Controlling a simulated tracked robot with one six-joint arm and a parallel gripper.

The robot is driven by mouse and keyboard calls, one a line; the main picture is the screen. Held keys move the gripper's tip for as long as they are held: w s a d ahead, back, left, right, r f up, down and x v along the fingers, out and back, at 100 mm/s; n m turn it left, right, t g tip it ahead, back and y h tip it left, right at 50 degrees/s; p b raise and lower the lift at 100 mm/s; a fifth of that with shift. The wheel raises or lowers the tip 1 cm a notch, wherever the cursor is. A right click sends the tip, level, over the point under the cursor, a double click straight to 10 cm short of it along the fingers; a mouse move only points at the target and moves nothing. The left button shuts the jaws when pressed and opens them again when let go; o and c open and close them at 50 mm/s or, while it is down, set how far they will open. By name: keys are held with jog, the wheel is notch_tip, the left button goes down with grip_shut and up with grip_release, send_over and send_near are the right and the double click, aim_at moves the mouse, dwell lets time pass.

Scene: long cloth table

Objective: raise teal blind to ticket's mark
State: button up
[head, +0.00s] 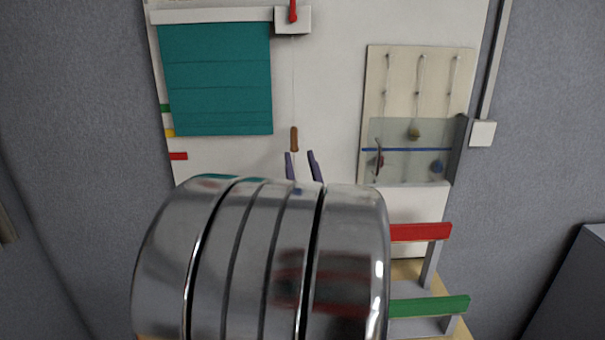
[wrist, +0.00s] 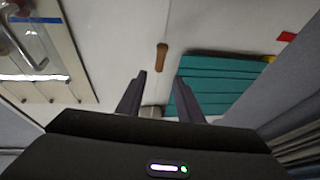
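The teal blind (head: 216,80) hangs from a white rail on the board, its bottom edge about level with the yellow mark (head: 169,133). A green mark (head: 165,108) is above that and a red mark (head: 178,156) below. A thin cord hangs right of the blind and ends in a brown wooden handle (head: 294,138). My gripper (head: 301,154) is open, its fingers apart just below the handle. In the wrist view the handle (wrist: 162,57) lies just beyond the fingertips (wrist: 160,76), with the teal blind (wrist: 222,85) to the right. I can make out no ticket.
A red lever (head: 293,10) sits on a white box (head: 292,20) above the cord. A wooden panel (head: 376,82) with hanging cords and a clear cover (head: 400,135) is at right. A red bar (head: 420,232) and a green bar (head: 430,306) stand lower right.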

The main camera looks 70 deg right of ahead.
jog(key=shift+v, duration=1.6)
